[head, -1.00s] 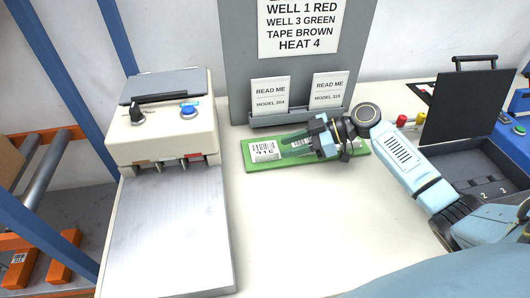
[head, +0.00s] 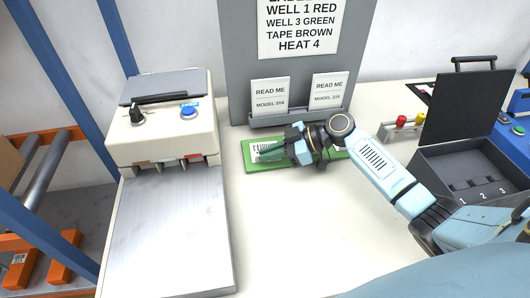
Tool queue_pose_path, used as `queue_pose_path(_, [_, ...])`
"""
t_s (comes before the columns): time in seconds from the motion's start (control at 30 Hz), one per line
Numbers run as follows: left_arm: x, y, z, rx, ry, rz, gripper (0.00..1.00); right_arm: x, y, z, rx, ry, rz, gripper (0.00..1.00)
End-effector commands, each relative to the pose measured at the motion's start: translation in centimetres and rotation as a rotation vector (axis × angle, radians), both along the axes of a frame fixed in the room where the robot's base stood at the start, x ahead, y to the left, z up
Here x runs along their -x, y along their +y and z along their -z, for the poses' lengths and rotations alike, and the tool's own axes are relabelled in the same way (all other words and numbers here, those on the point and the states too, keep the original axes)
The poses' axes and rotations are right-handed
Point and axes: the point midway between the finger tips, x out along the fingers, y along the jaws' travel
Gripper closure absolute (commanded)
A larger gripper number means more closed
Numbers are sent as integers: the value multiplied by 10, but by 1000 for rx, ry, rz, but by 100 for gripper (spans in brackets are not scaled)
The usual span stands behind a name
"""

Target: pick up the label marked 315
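The label marked 315 is the white printed label (head: 259,148) at the left end of the green tray (head: 249,167). Only part of it shows now, and its number is covered. My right gripper (head: 268,153) reaches over the tray from the right, with its fingertips over or at this label. I cannot tell whether the fingers touch it or how far apart they are. The other label on the tray, seen earlier to the right, is hidden behind the gripper. My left gripper is out of view.
A grey board (head: 237,62) with two READ ME cards stands behind the tray. A white machine with a metal plate (head: 175,235) is at the left. A dark open case (head: 470,155) with numbered wells is at the right. The bench in front is clear.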

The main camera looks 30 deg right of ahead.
Motion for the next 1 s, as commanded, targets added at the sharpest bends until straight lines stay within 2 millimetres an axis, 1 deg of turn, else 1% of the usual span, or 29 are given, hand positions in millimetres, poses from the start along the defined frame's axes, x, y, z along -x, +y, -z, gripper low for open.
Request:
queue_pose_path(0.03, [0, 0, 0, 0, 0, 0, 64, 0, 0, 0, 1, 0, 0, 98])
queue_pose_path(0.07, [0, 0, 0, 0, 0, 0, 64, 0, 0, 0, 1, 0, 0, 100])
queue_pose_path(0.43, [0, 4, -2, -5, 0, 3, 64, 0, 0, -2, 1, 0, 0, 100])
queue_pose_path(0.57, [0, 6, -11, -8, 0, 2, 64, 0, 0, -14, 2, -1, -1, 100])
queue_pose_path(0.67, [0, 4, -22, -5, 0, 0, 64, 0, 0, -33, 1, -2, -1, 100])
queue_pose_path(0.77, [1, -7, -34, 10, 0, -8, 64, 0, 0, -53, 1, -2, -2, 100])
queue_pose_path(0.9, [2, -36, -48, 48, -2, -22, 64, 0, 0, -77, 2, -2, -1, 100])
queue_pose_path(1.0, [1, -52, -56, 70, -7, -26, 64, 0, 0, -90, 2, -2, -1, 100])
